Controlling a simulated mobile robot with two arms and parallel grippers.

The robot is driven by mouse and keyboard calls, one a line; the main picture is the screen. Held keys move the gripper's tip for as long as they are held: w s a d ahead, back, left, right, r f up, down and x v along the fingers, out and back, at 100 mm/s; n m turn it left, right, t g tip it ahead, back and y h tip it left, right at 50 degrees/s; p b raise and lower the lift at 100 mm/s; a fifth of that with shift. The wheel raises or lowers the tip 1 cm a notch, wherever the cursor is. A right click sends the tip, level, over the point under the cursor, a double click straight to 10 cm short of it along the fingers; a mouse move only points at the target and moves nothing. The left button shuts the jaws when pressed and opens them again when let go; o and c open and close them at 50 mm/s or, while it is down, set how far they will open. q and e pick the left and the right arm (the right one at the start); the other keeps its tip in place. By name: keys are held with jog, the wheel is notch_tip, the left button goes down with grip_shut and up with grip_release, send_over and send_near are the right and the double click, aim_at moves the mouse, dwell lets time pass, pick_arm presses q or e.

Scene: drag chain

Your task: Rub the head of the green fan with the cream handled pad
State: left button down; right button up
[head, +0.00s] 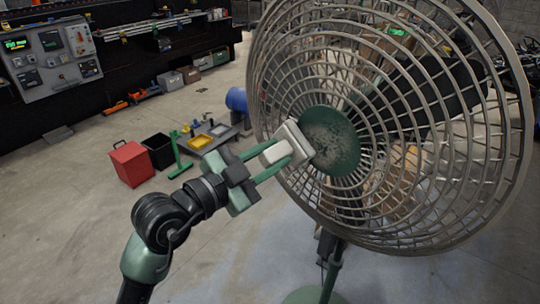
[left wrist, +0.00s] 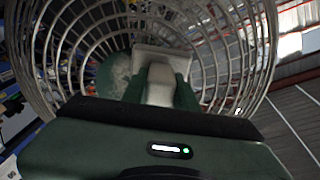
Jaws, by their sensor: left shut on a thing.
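The green fan has a round wire cage and a dark green hub (head: 331,142) with pale speckled patches at its centre. Its cage also fills the upper part of the left wrist view (left wrist: 80,62). My left gripper (head: 286,156) is shut on the handle of the cream handled pad (head: 297,140). The pad is at the left edge of the hub, its flat face towards the fan; whether it touches is hidden. In the left wrist view the pad (left wrist: 160,60) shows between the green fingers, beside the hub (left wrist: 113,73). My right gripper is not in view.
A red box (head: 131,164) and a black bin (head: 159,151) stand on the floor at left. A blue cylinder (head: 237,99) stands behind the fan's left edge. A control panel (head: 52,52) is on the dark wall. The floor at lower left is clear.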

pick_arm(q)
jog(key=shift+w+d, duration=0.35)
jog(key=shift+d, duration=0.05)
jog(key=shift+p, duration=0.3)
